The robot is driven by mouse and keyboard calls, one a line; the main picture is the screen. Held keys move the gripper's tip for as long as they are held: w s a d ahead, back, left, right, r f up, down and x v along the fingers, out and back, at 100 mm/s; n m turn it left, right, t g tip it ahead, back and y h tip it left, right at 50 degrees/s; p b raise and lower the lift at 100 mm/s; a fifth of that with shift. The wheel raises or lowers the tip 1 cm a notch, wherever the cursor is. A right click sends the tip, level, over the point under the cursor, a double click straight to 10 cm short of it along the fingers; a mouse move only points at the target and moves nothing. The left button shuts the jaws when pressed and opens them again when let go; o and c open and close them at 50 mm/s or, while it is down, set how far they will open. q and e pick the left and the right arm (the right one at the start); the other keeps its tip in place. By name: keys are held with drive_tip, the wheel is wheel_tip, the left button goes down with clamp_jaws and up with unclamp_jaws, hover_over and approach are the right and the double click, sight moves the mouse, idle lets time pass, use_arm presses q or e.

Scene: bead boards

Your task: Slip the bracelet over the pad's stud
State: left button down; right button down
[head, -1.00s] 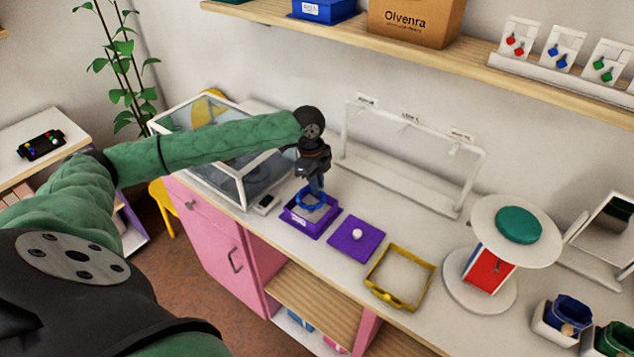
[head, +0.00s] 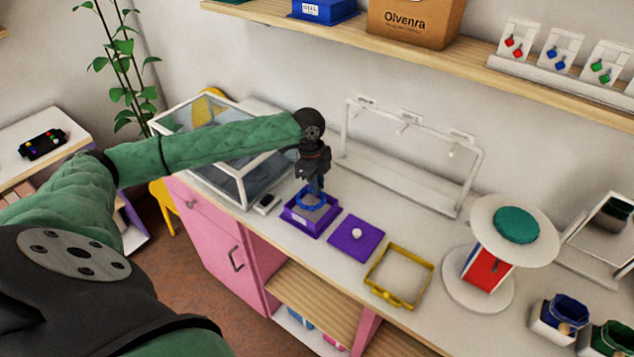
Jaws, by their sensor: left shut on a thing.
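My left gripper (head: 314,187) points down over the open purple box (head: 305,224) on the white counter. It is shut on a blue bracelet (head: 308,201), which it holds at or just above the box's opening. I cannot tell whether the bracelet touches the box. A flat purple square pad (head: 357,239) with a small white round stud (head: 356,232) in its middle lies just right of the box. The stud stands bare. My right gripper is not in the view.
A yellow open frame tray (head: 398,277) lies right of the pad. A glass display case (head: 222,145) stands left of the box, with a small dark object (head: 265,203) beside it. A white rack (head: 415,165) stands behind, and a round white stand (head: 479,279) is further right.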

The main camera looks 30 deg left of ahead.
use_arm(q)
drive_tip(key=shift+f, duration=0.1)
drive_tip(key=shift+p, duration=0.55)
idle(0.5)
idle(0.4)
drive_tip(key=c, duration=0.9)
unclamp_jaws()
drive_tip(key=shift+c, duration=0.2)
drive_tip(key=shift+r+p, duration=3.5)
drive_tip(key=shift+r, duration=0.55)
drive_tip(key=shift+f, duration=0.1)
